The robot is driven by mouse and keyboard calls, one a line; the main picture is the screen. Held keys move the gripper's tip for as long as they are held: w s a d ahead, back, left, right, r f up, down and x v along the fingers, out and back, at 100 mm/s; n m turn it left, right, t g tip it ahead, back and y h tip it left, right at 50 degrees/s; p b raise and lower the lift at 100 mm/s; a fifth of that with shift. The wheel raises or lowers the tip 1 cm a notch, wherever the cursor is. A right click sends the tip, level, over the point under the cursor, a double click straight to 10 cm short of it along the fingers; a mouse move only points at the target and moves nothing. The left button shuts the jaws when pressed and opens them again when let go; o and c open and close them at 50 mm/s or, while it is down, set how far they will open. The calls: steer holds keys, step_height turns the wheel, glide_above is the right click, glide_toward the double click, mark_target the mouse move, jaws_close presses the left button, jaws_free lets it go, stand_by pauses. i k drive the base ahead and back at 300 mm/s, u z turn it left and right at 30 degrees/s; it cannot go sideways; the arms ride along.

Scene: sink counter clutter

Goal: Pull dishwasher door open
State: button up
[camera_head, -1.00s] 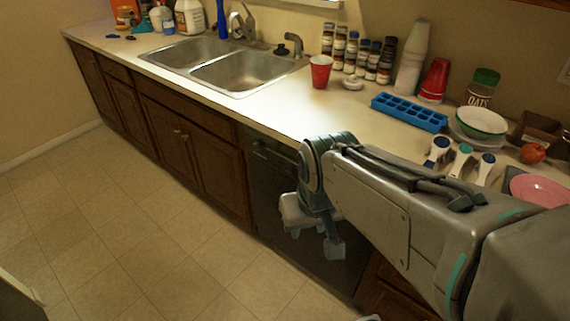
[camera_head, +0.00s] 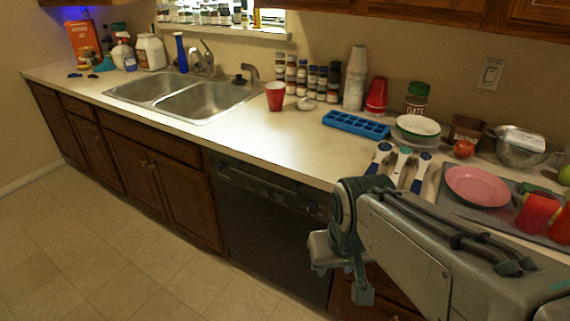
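The dishwasher (camera_head: 262,222) is a dark panel set under the counter, between the wooden cabinets on the left and the drawers on the right. Its door looks shut. A control strip with a handle area (camera_head: 265,182) runs along its top edge. My gripper (camera_head: 338,274) hangs low in front of the dishwasher's right end, pointing down and left, and is apart from the handle. My arm hides part of the dishwasher's right side. The gripper's fingers are small and partly hidden, so I cannot tell their opening.
The counter (camera_head: 250,142) above holds a red cup (camera_head: 275,96), a blue ice tray (camera_head: 356,125), several spice jars and a pink plate (camera_head: 477,186). The double sink (camera_head: 205,101) is to the left. The tiled floor (camera_head: 120,265) in front is clear.

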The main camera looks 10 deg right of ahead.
mark_target(273, 233)
steer(key=z, duration=0.25)
steer(key=i, duration=0.75)
steer(key=u, duration=1.75)
